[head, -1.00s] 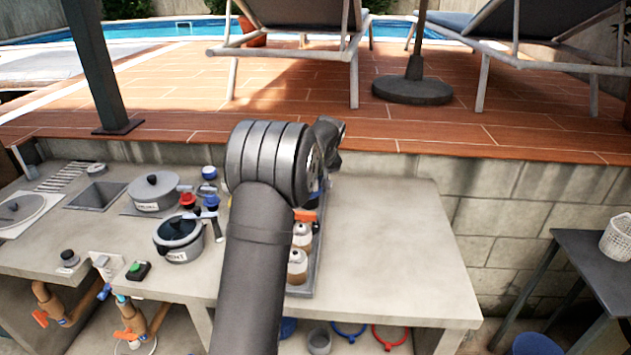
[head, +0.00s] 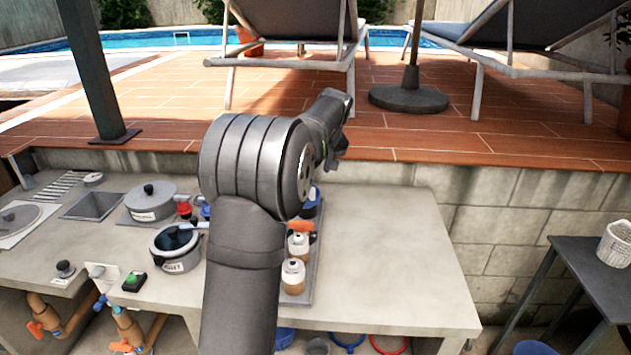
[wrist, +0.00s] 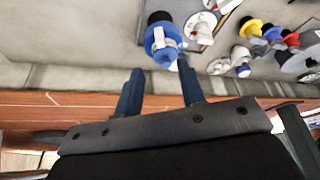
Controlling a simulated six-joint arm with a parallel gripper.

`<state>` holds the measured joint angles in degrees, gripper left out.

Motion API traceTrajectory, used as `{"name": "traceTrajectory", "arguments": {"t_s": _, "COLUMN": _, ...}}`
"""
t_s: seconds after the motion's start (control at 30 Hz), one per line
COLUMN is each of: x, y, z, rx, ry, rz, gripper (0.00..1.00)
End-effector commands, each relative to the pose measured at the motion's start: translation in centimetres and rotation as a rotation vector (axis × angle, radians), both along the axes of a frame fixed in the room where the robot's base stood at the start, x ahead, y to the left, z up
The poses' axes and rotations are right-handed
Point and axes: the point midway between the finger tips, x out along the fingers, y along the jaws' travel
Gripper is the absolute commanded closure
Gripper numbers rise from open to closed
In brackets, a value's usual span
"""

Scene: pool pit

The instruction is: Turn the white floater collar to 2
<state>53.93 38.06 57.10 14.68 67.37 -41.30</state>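In the wrist view, a small white piece with blue parts (wrist: 242,60) lies right of my fingers; it may be the white floater, but its collar and numbers are too small to read. A larger blue body with a white strip and black top (wrist: 160,42) stands just beyond my fingertips. My gripper (wrist: 160,67) has its two blue fingers apart, with nothing visibly held between them. In the head view my gripper (head: 334,145) is seen from behind, above the back of the counter, its fingers unclear. My arm hides part of the counter there.
Yellow, blue and red pieces (wrist: 271,32) sit close by at the right of the wrist view. White-topped jars (head: 293,275) stand on a grey tray. Lidded pots (head: 150,201) are at left. The counter's right side (head: 400,250) is clear; a block wall (head: 480,205) rises behind.

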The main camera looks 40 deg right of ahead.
Motion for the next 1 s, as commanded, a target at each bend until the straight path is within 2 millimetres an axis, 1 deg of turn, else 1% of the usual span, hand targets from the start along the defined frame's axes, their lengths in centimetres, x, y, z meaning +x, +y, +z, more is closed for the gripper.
{"name": "traceTrajectory", "arguments": {"t_s": 0.03, "x": -0.5, "y": 0.1, "z": 1.2, "rx": -0.003, "ry": -0.002, "rz": -0.001, "gripper": 0.64}}
{"name": "traceTrajectory", "arguments": {"t_s": 0.1, "x": -1.0, "y": 0.2, "z": 2.6, "rx": -0.003, "ry": -0.002, "rz": -0.001, "gripper": 0.64}}
{"name": "traceTrajectory", "arguments": {"t_s": 0.2, "x": -1.6, "y": 0.4, "z": 4.1, "rx": -0.002, "ry": -0.001, "rz": -0.001, "gripper": 0.64}}
{"name": "traceTrajectory", "arguments": {"t_s": 0.3, "x": -2.0, "y": 0.6, "z": 5.2, "rx": 0.0, "ry": -0.001, "rz": 0.0, "gripper": 0.64}}
{"name": "traceTrajectory", "arguments": {"t_s": 0.4, "x": -2.3, "y": 0.6, "z": 5.7, "rx": 0.0, "ry": -0.001, "rz": 0.0, "gripper": 0.64}}
{"name": "traceTrajectory", "arguments": {"t_s": 0.8, "x": -2.3, "y": 0.7, "z": 5.9, "rx": 0.001, "ry": 0.0, "rz": 0.0, "gripper": 0.64}}
{"name": "traceTrajectory", "arguments": {"t_s": 0.87, "x": -2.2, "y": 0.7, "z": 5.6, "rx": 0.001, "ry": 0.0, "rz": 0.0, "gripper": 0.64}}
{"name": "traceTrajectory", "arguments": {"t_s": 1.0, "x": -1.7, "y": 0.6, "z": 4.3, "rx": 0.003, "ry": 0.001, "rz": 0.001, "gripper": 0.64}}
